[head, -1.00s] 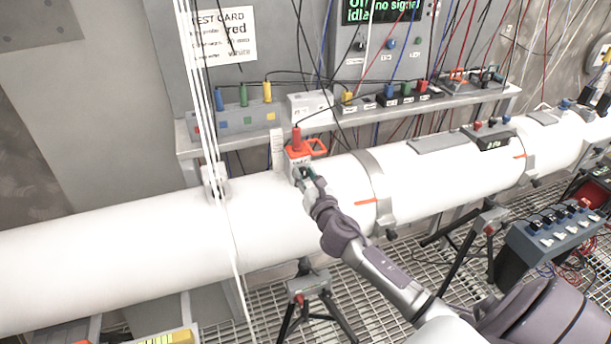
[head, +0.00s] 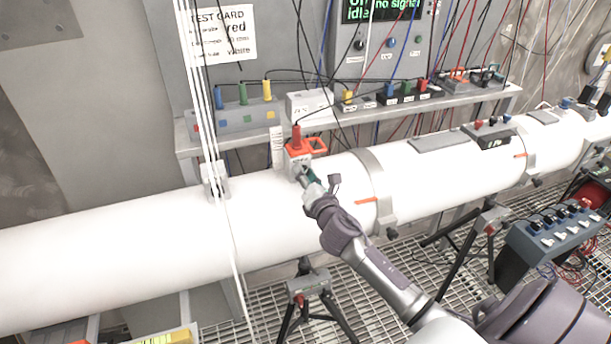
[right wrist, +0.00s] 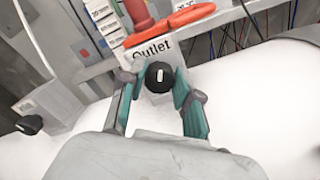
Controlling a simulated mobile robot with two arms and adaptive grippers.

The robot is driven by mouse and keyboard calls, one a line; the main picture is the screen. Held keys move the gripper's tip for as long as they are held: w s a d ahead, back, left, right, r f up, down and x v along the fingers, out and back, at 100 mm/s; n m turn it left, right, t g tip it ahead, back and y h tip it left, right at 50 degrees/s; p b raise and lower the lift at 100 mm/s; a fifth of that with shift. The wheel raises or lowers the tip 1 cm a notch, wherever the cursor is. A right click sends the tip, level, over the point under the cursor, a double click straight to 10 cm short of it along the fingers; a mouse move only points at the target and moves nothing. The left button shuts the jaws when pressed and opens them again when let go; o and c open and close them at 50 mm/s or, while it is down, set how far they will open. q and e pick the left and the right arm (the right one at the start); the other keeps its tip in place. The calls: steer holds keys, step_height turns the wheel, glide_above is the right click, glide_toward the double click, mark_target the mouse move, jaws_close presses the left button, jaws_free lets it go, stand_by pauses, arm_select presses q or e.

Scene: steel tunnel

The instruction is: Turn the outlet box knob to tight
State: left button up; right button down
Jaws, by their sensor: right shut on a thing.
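The outlet box (head: 297,159) sits on top of the white pipe (head: 120,232), with a red plug and an orange-red clamp on it. In the right wrist view the box (right wrist: 150,56) carries the label "Outlet". Its black knob (right wrist: 159,77), with a white mark that stands nearly upright, is on the face below the label. My right gripper (right wrist: 158,82) has its teal fingers on either side of the knob, shut on it. In the head view my right gripper (head: 305,176) partly hides the box's front. My left gripper is not in view.
A shelf (head: 185,145) with plug boxes and cables runs behind the pipe. White cords (head: 222,215) hang in front of the pipe left of the box. A steel band (head: 377,180) circles the pipe to the right. A second dark knob (right wrist: 29,124) shows at left in the wrist view.

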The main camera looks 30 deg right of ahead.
steer(key=m, duration=0.4)
steer(key=shift+f+m+b, duration=0.1)
steer(key=shift+m+b, duration=0.2)
steer(key=shift+b, duration=0.05)
steer(key=m, duration=0.3)
steer(key=shift+m, duration=0.3)
steer(key=m, duration=0.3)
steer(key=shift+m, duration=0.3)
steer(key=m, duration=0.3)
steer(key=shift+m, duration=0.3)
steer(key=m, duration=0.3)
steer(key=shift+f+m, duration=0.1)
steer(key=shift+m, duration=0.3)
steer(key=m, duration=0.3)
steer(key=shift+m, duration=0.3)
steer(key=m, duration=0.4)
steer(key=shift+p, duration=0.4)
steer(key=shift+a+f+m, duration=0.1)
steer(key=shift+m, duration=1.6)
